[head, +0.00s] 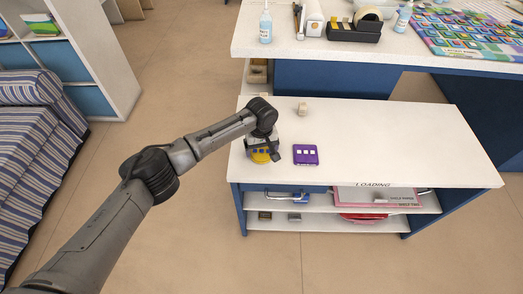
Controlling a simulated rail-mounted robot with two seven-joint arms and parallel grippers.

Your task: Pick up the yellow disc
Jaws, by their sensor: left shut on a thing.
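The yellow disc (260,156) is at the left end of the white table top, with small blue marks on it. My left gripper (264,150) is over the disc and shut on it. The gripper and wrist hide part of the disc. I cannot tell whether the disc rests on the table or is slightly raised. My right gripper is not in view.
A purple square (306,155) with pale pieces lies just right of the disc. A small beige block (303,109) stands behind. The right of the white table (410,145) is clear. A desk with bottles and a tape dispenser (355,27) stands behind.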

